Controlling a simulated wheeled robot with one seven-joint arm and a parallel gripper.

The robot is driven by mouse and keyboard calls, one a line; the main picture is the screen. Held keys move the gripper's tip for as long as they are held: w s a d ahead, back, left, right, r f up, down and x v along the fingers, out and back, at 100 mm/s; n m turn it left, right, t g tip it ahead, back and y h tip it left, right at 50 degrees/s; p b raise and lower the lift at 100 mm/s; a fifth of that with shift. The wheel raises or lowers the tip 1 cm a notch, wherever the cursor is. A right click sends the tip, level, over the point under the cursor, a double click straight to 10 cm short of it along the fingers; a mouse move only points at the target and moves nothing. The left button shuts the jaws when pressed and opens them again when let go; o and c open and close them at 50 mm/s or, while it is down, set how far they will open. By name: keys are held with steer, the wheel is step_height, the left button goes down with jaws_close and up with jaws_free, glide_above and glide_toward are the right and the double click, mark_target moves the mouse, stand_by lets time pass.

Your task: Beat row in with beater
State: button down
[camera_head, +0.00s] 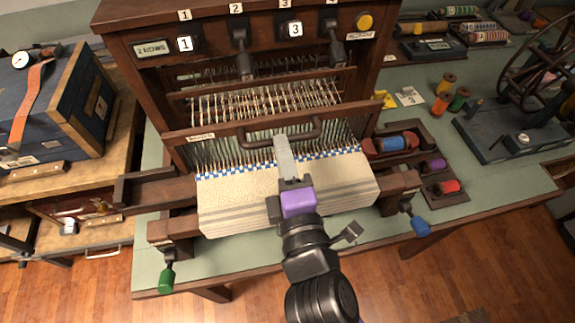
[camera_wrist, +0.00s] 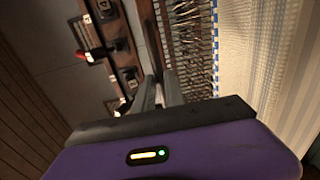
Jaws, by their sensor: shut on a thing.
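The wooden loom (camera_head: 150,70) stands on a green-topped table. Its beater (camera_head: 230,129) is a dark wooden bar with a small label and a dark handle (camera_head: 312,134), crossing in front of the warp threads. My gripper (camera_head: 281,142) reaches over the cloth from the front, with its fingers shut on the beater handle. The fingers hide part of the handle. The woven cloth (camera_head: 225,205) is cream with grey stripes and a blue-and-white checked row (camera_head: 235,171) at its far edge. In the wrist view, my fingers (camera_wrist: 158,92) meet the dark beater bar (camera_wrist: 150,38), beside the warp and checked edge.
A shuttle with blue thread (camera_head: 393,143) lies in a tray to the right, near purple and red spools. Dark levers (camera_head: 243,62) hang from the loom's upper front. A green-handled crank (camera_head: 166,275) and a blue-handled one (camera_head: 419,226) stick out in front.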

steer(key=shift+p+x, duration=1)
steer(key=shift+x, duration=3.45)
steer(key=shift+f, duration=0.15)
steer(key=c, duration=1)
jaws_free()
glide_toward(275, 125)
steer(key=x, duration=0.4)
